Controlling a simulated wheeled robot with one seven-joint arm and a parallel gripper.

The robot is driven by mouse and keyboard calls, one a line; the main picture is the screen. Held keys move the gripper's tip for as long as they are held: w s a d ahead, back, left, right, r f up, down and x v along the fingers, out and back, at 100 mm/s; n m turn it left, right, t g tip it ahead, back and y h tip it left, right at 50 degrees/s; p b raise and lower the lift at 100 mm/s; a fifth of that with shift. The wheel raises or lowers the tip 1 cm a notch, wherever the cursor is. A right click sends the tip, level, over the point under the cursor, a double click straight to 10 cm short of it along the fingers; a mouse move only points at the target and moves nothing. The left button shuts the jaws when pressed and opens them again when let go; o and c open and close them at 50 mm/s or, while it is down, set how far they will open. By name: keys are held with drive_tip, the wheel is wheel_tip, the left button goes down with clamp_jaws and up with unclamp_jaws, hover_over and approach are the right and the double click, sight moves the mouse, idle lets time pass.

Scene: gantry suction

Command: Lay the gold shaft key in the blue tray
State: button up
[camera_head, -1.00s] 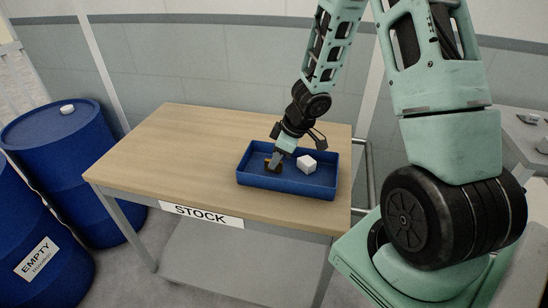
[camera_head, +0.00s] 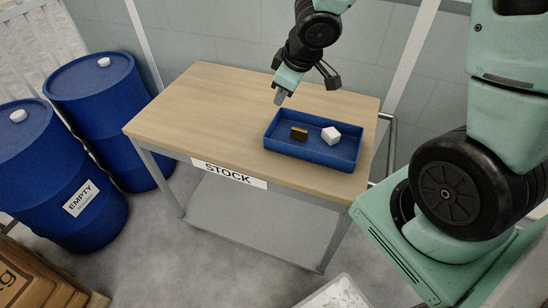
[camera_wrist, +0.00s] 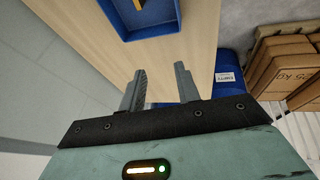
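The gold shaft key (camera_head: 299,133) lies inside the blue tray (camera_head: 313,154), in its left half. The tray rests on the wooden table. A white block (camera_head: 331,136) is in the tray to the right of the key. My gripper (camera_head: 280,98) is above the table, just beyond the tray's back left corner, apart from the key. In the wrist view my gripper (camera_wrist: 160,86) has its fingers spread with nothing between them. A part of the tray (camera_wrist: 150,32) shows at the top of that view, with a bit of the key (camera_wrist: 138,4) at the picture's edge.
The table (camera_head: 190,110) has bare room left of the tray and carries a STOCK label (camera_head: 229,174). Blue drums (camera_head: 100,95) stand left of it. Brown boxes (camera_head: 35,275) are at the lower left. A white container (camera_head: 338,295) shows at the bottom edge.

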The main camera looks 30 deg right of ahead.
drive_tip(key=s+a+r+g, duration=0.2)
drive_tip(key=s+a+r, duration=0.1)
drive_tip(key=s+a, duration=0.5)
drive_tip(key=s+a+r+g, duration=0.2)
drive_tip(key=s+a, duration=0.7)
drive_tip(key=s, duration=0.5)
drive_tip(key=shift+s+a+r+n+g, duration=0.15)
drive_tip(key=shift+s+r+n+g, duration=0.2)
drive_tip(key=shift+r, duration=0.3)
